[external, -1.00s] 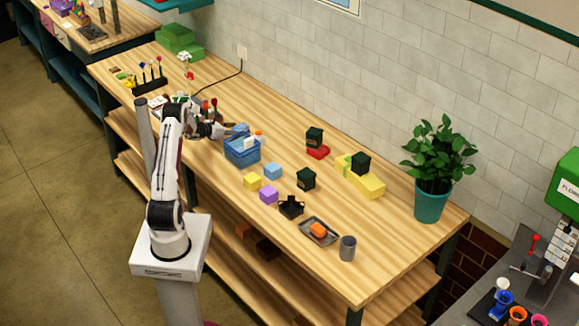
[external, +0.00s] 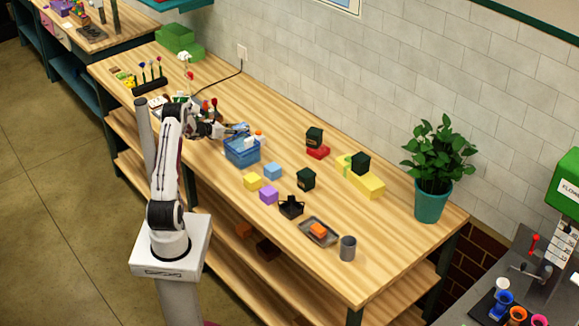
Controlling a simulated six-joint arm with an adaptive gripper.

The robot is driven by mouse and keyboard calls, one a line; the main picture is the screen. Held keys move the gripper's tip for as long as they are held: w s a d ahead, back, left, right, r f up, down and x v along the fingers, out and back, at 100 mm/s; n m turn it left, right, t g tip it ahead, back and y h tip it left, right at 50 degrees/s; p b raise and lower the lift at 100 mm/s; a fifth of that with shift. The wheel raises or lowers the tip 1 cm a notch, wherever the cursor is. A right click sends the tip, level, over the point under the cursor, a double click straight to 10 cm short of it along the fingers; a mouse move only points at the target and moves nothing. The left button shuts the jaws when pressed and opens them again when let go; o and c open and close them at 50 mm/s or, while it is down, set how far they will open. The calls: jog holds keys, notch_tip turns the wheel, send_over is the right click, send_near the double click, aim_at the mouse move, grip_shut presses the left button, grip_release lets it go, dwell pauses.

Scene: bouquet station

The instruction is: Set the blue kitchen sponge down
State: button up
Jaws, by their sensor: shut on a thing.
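My gripper (external: 230,132) reaches right from the arm and is shut on a small blue thing, which looks like the blue kitchen sponge (external: 240,128). The sponge is at the back left rim of a blue basket (external: 242,153), above or just behind it; I cannot tell whether it touches. The fingertips are small and partly merge with the blue. The basket holds white and orange-topped items.
A black holder (external: 291,207), a grey tray (external: 330,239) with an orange thing and a grey cup (external: 347,248) stand farther right. Bare wood lies behind the basket.

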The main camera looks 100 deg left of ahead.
notch_tip(320, 180, up, 10)
jog(key=shift+f, duration=0.1)
dwell(0.5)
dwell(0.8)
jog(key=s+d+r+n+g+y, duration=0.35)
jog(key=d+r, duration=0.55)
jog(key=r, duration=0.3)
jog(key=s+d+n+g, duration=0.1)
jog(key=s+d, duration=0.1)
jog(key=d, duration=0.6)
jog(key=s+d+n+g, duration=0.2)
jog(key=d, duration=0.6)
jog(key=shift+s+d+f, duration=0.25)
jog(key=shift+s+f, duration=0.05)
jog(key=shift+n+g, duration=0.25)
